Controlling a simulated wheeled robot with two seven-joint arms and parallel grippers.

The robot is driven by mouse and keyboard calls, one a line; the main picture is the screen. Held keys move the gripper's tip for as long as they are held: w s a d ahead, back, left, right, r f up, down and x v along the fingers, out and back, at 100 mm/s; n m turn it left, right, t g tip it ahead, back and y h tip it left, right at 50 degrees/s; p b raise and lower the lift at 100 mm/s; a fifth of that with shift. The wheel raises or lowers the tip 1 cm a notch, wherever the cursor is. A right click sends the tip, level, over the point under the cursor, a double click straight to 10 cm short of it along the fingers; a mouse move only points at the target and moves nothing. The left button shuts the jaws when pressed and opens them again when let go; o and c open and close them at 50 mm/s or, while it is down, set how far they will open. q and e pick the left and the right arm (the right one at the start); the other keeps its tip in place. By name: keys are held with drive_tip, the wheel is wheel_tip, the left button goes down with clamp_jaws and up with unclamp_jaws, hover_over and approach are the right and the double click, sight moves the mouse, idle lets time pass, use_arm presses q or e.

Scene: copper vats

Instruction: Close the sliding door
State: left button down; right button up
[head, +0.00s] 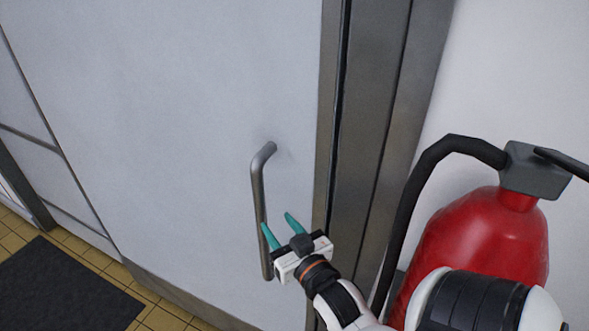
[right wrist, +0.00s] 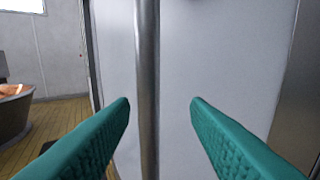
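The sliding door (head: 170,110) is a large pale grey panel filling the left and middle of the head view. Its right edge lies along a dark metal frame (head: 375,120). A vertical metal bar handle (head: 257,195) stands out from the door near that edge. My right gripper (head: 278,227) is open at the handle's lower part. In the right wrist view the handle (right wrist: 147,80) runs upright between the two teal fingers (right wrist: 160,102), nearer the left one, with gaps on both sides. Whether the bar is between the fingertips or just beyond them I cannot tell. My left gripper is not in view.
A red fire extinguisher (head: 480,245) with a black hose (head: 405,215) stands right of the frame, close to my right arm. A dark mat (head: 65,290) lies on the yellow tiled floor at lower left. A copper vat (right wrist: 15,115) shows at left in the wrist view.

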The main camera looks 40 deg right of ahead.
drive_tip(key=v, duration=0.7)
drive_tip(key=shift+s+a, duration=0.1)
